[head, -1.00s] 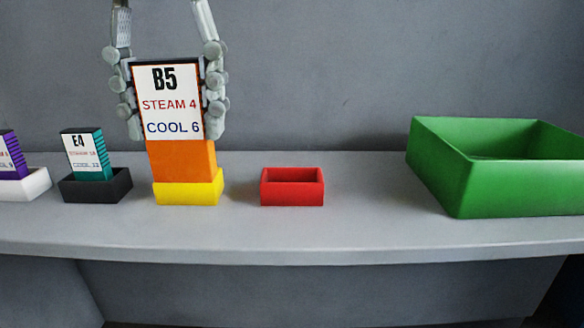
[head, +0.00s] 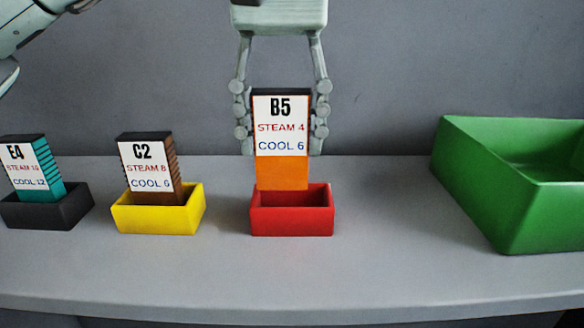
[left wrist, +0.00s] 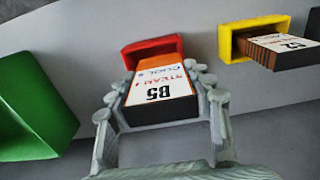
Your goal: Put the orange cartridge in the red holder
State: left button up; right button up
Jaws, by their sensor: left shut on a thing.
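The orange cartridge (head: 283,172) has a white label reading B5, STEAM 4, COOL 6. My left gripper (head: 277,135) is shut on it, one finger at each side, and holds it upright. The red holder (head: 291,222) stands on the table directly below. The cartridge's lower end overlaps the holder's back rim and shows at its mouth; I cannot tell how far inside it is. In the left wrist view the cartridge (left wrist: 158,97) points toward the red holder (left wrist: 150,46). My right gripper is not in view.
A yellow holder (head: 158,220) with a brown C2 cartridge (head: 150,168) stands to the left. Further left is a black holder (head: 48,213) with a teal E4 cartridge (head: 48,182). A large green bin (head: 545,215) stands at the right. The grey table between is clear.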

aim_at(292, 166)
pick_arm(q)
jog(key=shift+w+d+f, duration=0.3)
jog(key=shift+d+f, duration=0.1)
jog(key=shift+d, duration=0.15)
notch_tip(292, 166, down, 4)
jog(key=shift+r, duration=0.1)
jog(key=shift+f, duration=0.25)
jog(key=o, duration=1.2)
jog(key=shift+r, duration=0.15)
